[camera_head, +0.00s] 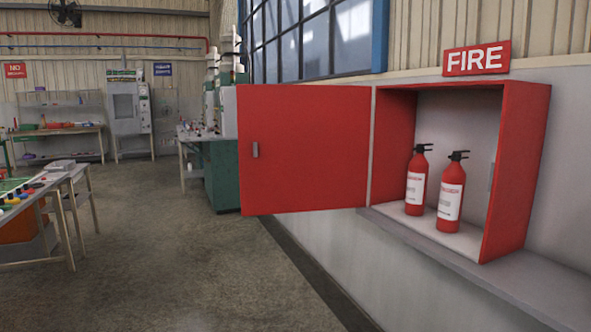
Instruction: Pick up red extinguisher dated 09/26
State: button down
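Two red extinguishers with black tops and white labels stand upright side by side in an open red cabinet on the right. The left extinguisher (417,180) is a little farther back. The right extinguisher (451,192) is nearer and slightly lower in the picture. The label print is too small to read, so I cannot tell which one is dated 09/26. The cabinet (517,170) has its door (305,150) swung wide open to the left. My gripper is not in view.
A grey ledge (480,277) runs under the cabinet along the wall. A FIRE sign (477,58) is above it. A green bench (223,170) stands behind the door. A table (45,195) with small coloured items is at the left. The floor (180,260) between is clear.

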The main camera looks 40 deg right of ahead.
aim_at(453, 182)
jog(key=u, duration=0.15)
jog(key=i, duration=3.6)
jog(key=z, duration=3.65)
jog(key=i, duration=1.05)
